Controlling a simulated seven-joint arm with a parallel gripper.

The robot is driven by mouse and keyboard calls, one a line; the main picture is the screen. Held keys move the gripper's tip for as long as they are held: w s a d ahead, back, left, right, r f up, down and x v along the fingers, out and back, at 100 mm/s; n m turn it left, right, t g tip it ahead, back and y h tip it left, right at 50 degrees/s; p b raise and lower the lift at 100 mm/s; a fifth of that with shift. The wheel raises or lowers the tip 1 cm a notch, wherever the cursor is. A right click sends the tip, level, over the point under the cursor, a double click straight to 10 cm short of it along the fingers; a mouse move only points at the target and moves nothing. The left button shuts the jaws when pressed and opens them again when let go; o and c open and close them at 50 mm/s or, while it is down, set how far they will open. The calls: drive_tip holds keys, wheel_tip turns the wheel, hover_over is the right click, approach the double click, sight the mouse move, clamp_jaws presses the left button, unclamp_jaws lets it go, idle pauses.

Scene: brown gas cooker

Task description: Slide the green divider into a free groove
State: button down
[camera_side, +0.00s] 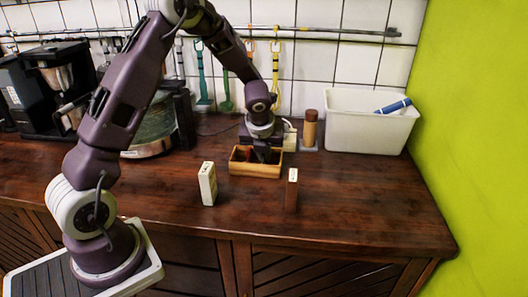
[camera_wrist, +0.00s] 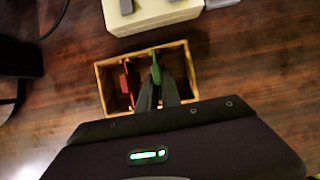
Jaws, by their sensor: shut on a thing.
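The wooden box (camera_side: 255,171) stands on the counter below my gripper (camera_side: 262,154). In the wrist view its rim (camera_wrist: 104,91) frames a dark inside, with a red divider (camera_wrist: 126,82) standing upright in the left part. My gripper (camera_wrist: 157,86) is shut on the green divider (camera_wrist: 156,68), over the middle of the box. The green divider's top shows between the fingers; its lower edge is hidden, so I cannot tell how deep it sits or whether it is in a groove. The grooves are too dark to make out.
A white bin (camera_side: 365,131) with a blue item and a brown cylinder (camera_side: 310,129) are behind right. A cream object (camera_wrist: 150,14) lies behind the box. The front right counter is clear.

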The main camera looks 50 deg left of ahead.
drive_tip(key=shift+f, duration=0.75)
drive_tip(key=c, duration=1.5)
unclamp_jaws()
drive_tip(key=shift+o, duration=0.2)
drive_tip(key=shift+r, duration=0.1)
drive_tip(key=v, duration=0.7)
drive_tip(key=s+d+r+n+t, duration=0.1)
drive_tip(key=s+d+r+n, duration=0.2)
drive_tip(key=s+r+n, duration=0.35)
drive_tip(key=s+d+r+n, duration=0.4)
drive_tip(key=s+r+n, duration=0.2)
drive_tip(key=s+n, duration=0.15)
drive_tip(key=s+d+r+n+t+h, duration=0.1)
drive_tip(key=s+d+r+n+h, duration=0.1)
drive_tip(key=s+d+n, duration=0.5)
drive_tip(key=s+n+h, duration=0.1)
drive_tip(key=s+n, duration=0.5)
drive_tip(key=shift+s+h, duration=0.25)
drive_tip(key=shift+h, duration=0.05)
